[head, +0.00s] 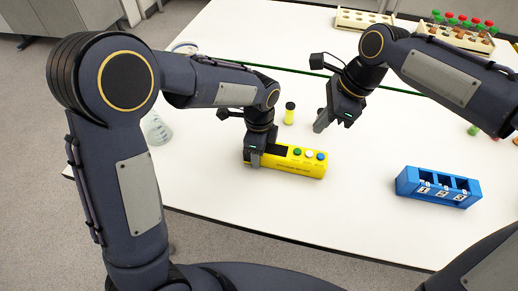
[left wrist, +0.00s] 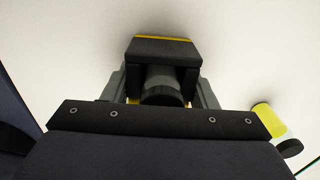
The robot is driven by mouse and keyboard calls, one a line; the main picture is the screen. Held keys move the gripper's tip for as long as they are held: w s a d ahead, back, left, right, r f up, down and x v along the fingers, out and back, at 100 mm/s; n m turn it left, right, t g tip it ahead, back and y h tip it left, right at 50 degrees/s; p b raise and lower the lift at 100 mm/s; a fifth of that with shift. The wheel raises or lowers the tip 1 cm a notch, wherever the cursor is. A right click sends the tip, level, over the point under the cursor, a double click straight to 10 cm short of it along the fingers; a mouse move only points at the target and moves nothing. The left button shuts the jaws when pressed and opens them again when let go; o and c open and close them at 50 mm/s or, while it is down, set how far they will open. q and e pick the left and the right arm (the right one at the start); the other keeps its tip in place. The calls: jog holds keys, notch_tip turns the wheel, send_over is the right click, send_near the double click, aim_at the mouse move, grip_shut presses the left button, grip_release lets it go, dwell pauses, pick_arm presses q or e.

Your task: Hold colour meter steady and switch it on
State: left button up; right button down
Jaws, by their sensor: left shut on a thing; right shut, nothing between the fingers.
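The yellow colour meter (head: 312,168) lies on the white table, with a dark panel at its left end and green, white and blue buttons on its top. My left gripper (head: 256,160) is shut on the meter's left end. The side of the meter under my left gripper is hidden.
A small yellow vial with a black cap (head: 289,114) stands behind the meter. A blue rack with numbered slots (head: 438,188) stands to the right. Racks of tubes (head: 458,32) are at the back right. A clear flask (head: 157,130) stands at left. Table in front is clear.

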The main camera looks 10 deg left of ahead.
aim_at(300, 156)
dwell(0.6)
jog(key=shift+s+a+f+m+t+y, duration=0.3)
jog(key=shift+a+f+t, duration=0.25)
jog(key=shift+f+t, duration=0.7)
jog(key=shift+s+a+f+m+t+y, duration=0.1)
jog(key=shift+a+f+m+t+y, duration=0.3)
jog(key=shift+f+t, duration=0.8)
jog(key=shift+s+a+f+m+t+y, duration=0.15)
jog(key=shift+a+f+m+t, duration=0.4)
jog(key=shift+f+t, duration=0.7)
jog(key=shift+a, duration=0.15)
